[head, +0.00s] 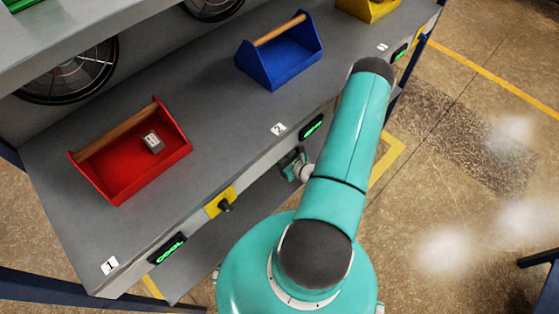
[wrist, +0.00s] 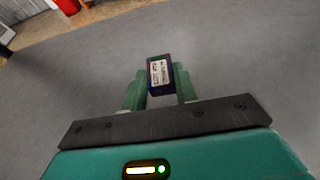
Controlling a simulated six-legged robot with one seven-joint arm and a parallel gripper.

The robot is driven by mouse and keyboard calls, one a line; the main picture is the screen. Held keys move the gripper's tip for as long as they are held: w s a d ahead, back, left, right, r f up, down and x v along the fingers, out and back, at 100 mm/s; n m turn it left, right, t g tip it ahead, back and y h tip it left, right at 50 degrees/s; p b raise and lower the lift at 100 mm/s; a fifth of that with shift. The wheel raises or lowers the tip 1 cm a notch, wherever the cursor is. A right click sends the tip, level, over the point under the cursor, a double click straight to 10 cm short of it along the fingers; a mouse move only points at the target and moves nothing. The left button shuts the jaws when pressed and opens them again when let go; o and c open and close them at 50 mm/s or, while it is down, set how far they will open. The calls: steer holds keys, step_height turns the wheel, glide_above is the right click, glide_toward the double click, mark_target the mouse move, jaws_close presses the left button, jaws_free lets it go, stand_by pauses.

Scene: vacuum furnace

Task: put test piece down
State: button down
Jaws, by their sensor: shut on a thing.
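In the wrist view my gripper (wrist: 160,84) is shut on a small dark block, the test piece (wrist: 160,72), with its green fingers on either side. The test piece has a white printed label facing the camera and bluish-purple edges. A plain grey surface lies behind it; I cannot tell whether the piece touches it. In the head view my raised teal arm hides most of what is beyond it, and the held piece cannot be made out there.
The grey bench (head: 215,130) carries a red tote (head: 125,185) with a small labelled grey block (head: 153,142) inside, a blue tote (head: 280,62) and a yellow tote (head: 370,10). Bare bench top lies between the totes. Number plates and green-lit displays line the front edge.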

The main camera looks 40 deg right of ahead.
steer(key=shift+w+d+f, duration=0.3)
steer(key=shift+w+f, duration=0.2)
steer(key=shift+f, duration=1.65)
steer(key=shift+f, duration=0.1)
steer(key=c, duration=1.1)
jaws_free()
steer(key=v, duration=1.2)
